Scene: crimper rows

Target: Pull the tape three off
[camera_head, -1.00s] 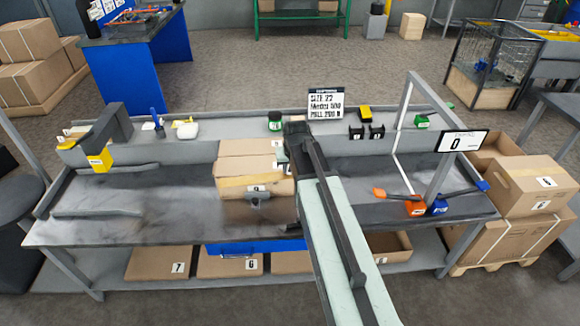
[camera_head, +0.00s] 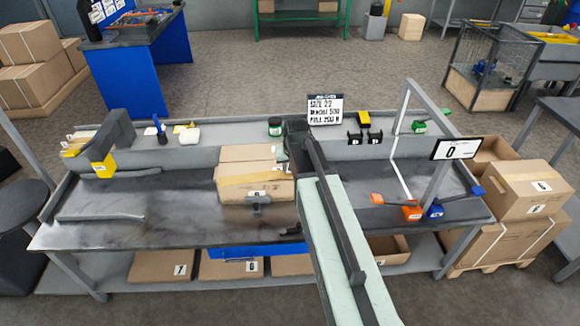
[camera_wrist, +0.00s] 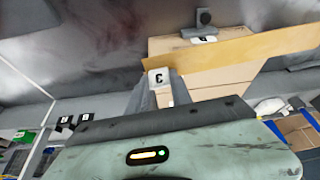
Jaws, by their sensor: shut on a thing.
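A cardboard box (camera_head: 235,192) sits on the workbench left of my arm in the head view. A tan tape strip (camera_head: 245,180) crosses it. In the wrist view the tape (camera_wrist: 240,50) runs from the right edge over the box (camera_wrist: 222,78) to a white tag (camera_wrist: 158,78), whose mark looks like an upside-down 3. My gripper (camera_wrist: 158,92) is shut at this tagged end of the tape, beside the box. In the head view my arm hides the fingertips and the tape's end.
A sign (camera_head: 325,109) stands on the back ledge. A display reading 0 (camera_head: 456,149) hangs on a frame at the right. Orange (camera_head: 411,213) and blue (camera_head: 434,211) blocks with handles lie on the bench right of my arm. The bench's left front is mostly clear.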

